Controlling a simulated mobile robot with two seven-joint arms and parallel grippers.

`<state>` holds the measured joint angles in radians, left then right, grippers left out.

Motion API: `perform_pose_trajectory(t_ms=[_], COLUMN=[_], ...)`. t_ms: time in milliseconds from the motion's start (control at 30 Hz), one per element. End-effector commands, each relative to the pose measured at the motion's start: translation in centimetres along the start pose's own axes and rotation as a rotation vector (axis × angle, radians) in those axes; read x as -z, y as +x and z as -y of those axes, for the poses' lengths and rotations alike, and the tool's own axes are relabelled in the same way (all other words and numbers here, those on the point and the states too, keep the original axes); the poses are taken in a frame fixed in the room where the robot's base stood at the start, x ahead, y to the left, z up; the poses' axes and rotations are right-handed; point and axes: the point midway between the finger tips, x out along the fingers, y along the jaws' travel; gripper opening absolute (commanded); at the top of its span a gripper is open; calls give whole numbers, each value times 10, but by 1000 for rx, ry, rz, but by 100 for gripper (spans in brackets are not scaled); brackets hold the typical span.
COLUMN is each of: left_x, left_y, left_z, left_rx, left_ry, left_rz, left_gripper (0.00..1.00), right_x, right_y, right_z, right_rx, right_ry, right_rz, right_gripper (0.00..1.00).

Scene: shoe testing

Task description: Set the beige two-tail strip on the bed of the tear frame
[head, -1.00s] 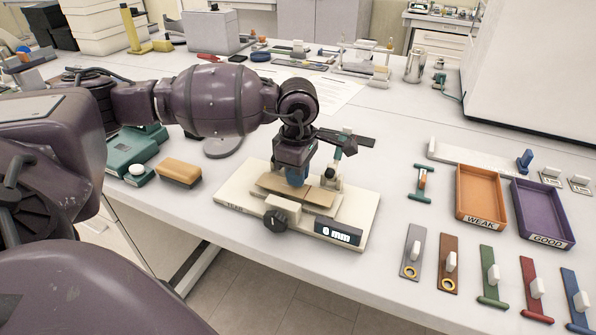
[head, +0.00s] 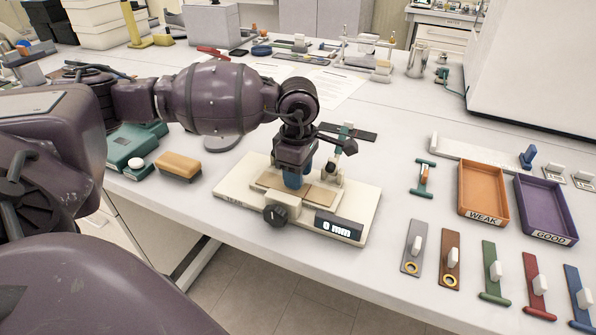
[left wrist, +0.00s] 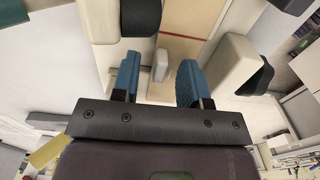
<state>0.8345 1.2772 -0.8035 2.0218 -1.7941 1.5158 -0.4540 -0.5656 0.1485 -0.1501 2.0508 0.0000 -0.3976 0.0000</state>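The tear frame (head: 235,190) is a cream base with a black knob and a "0 mm" display, near the table's front edge. The beige strip (head: 322,196) appears to lie flat on its bed, partly hidden by my gripper. My left gripper (head: 297,181) points down over the bed. In the left wrist view, its blue fingers (left wrist: 160,80) are apart, on either side of a small pale grip tab (left wrist: 160,66), with a gap on both sides. The tan surface (left wrist: 172,52) lies beneath. My right gripper is not in view.
To the right are an orange WEAK tray (head: 480,190), a purple GOOD tray (head: 545,208) and several coloured strips with pale tabs, such as the green one (head: 494,270). A tan block (head: 178,166) lies left of the frame.

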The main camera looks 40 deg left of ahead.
Motion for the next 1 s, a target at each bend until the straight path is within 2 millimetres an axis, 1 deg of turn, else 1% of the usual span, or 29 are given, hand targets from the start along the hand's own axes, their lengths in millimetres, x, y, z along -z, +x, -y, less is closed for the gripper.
perform_pose_trajectory(t_ms=[300,333,433,700,833,1000], left_x=[0,0,0,0,0,0], left_y=[0,-4,-24,-75,-93,-106], left_z=[0,0,-1,0,0,0], left_rx=[0,-2,-6,-5,-4,-2], left_ry=[0,0,0,0,0,0], left_rz=[0,0,2,1,1,0], left_gripper=[41,41,41,41,41,41], right_x=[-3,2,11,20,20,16], right_y=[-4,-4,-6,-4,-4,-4], right_z=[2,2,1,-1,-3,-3], right_rx=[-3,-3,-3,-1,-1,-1], right_ry=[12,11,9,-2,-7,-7], right_rz=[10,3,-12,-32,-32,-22], right_gripper=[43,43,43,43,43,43])
